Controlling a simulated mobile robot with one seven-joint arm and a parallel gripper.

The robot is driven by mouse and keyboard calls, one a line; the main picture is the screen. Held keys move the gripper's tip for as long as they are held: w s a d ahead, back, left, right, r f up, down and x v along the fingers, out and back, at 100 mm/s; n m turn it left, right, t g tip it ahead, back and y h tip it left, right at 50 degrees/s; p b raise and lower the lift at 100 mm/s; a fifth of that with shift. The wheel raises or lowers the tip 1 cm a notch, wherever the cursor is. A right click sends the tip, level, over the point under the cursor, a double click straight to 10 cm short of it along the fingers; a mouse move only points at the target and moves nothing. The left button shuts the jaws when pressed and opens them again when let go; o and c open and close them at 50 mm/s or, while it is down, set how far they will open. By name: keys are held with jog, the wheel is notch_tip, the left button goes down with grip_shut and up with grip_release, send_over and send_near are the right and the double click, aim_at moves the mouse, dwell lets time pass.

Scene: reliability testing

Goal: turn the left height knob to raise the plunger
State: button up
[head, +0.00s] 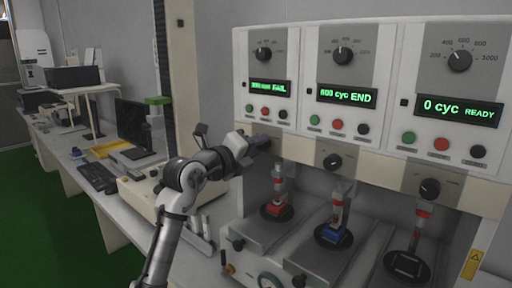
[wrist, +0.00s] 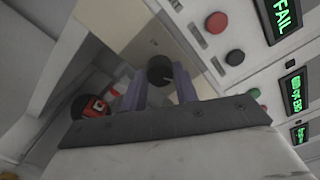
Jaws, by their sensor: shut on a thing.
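The left height knob (wrist: 160,68) is a round black knob on a beige plate, seen between my gripper's two purple fingers in the wrist view. My gripper (wrist: 159,76) is shut on it. In the head view my gripper (head: 262,142) reaches the left station's beige strip and hides this knob. The left plunger (head: 279,181) is a grey rod with a red band. It stands over a red block (head: 274,210) on a black disc; the gap between them is too small to judge. The red block also shows in the wrist view (wrist: 97,103).
The middle knob (head: 332,162) and right knob (head: 429,188) sit on the same strip. Above, the left display (head: 268,87) reads FAIL, with coloured buttons below. A monitor (head: 137,128) and keyboard (head: 97,178) stand on the bench at left.

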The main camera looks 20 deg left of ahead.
jog(key=shift+f, duration=0.1)
jog(key=n+b, duration=0.2)
jog(key=n, duration=0.4)
jog(key=shift+b, duration=0.4)
jog(key=shift+n+p, duration=1.1)
jog(key=shift+n, duration=7.8)
